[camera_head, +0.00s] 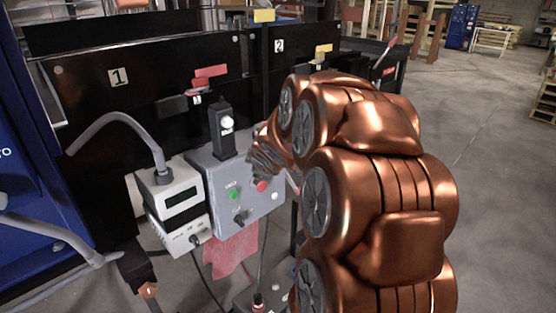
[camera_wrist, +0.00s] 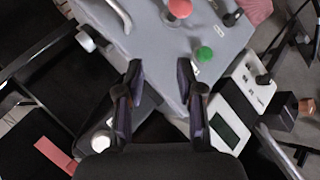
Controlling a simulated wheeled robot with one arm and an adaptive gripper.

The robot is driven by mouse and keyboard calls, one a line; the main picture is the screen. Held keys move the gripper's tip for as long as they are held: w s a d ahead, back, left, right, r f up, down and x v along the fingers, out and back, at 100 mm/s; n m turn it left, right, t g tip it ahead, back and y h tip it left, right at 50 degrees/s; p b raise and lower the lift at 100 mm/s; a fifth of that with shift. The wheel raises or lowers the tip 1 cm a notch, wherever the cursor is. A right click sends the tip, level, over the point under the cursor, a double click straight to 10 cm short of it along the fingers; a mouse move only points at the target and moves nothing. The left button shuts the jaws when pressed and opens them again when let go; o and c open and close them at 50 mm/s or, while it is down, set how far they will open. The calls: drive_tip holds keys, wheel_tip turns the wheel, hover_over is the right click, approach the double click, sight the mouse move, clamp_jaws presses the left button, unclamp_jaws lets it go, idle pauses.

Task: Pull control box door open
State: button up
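The grey control box (camera_head: 218,178) is mounted at the middle of the head view, its door closed as far as I can see. Its face has a green button (camera_head: 233,194), a red button (camera_head: 262,186) and a black knob (camera_head: 240,217). In the wrist view the box face (camera_wrist: 155,45) fills the upper middle, with a curved grey handle (camera_wrist: 119,16) at upper left. My gripper (camera_wrist: 159,76) is open and empty, its two dark fingers apart over the box's upper edge. The handle is beyond the fingertips, not between them. In the head view my arm hides the box's right part.
A white meter unit (camera_head: 168,190) stands left of the box. A black block with a round light (camera_head: 222,132) sits above it. Black panels marked 1 and 2 stand behind. A red cloth (camera_head: 232,255) hangs below. Open floor (camera_head: 490,140) lies to the right.

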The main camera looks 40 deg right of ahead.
drive_tip(key=w+d+f+n+t+b, duration=0.1)
drive_tip(key=w+d+n+t, duration=0.25)
drive_tip(key=d, duration=0.55)
drive_tip(key=s+d+f+n+t+y+b, duration=0.25)
drive_tip(key=s+d+n+t+y, duration=0.2)
drive_tip(key=n, duration=0.25)
drive_tip(key=shift+g, duration=0.4)
drive_tip(key=shift+d+p+x, duration=0.2)
drive_tip(key=shift+p+x, duration=1)
drive_tip(key=shift+x, duration=3)
drive_tip(key=shift+f, duration=0.2)
clamp_jaws()
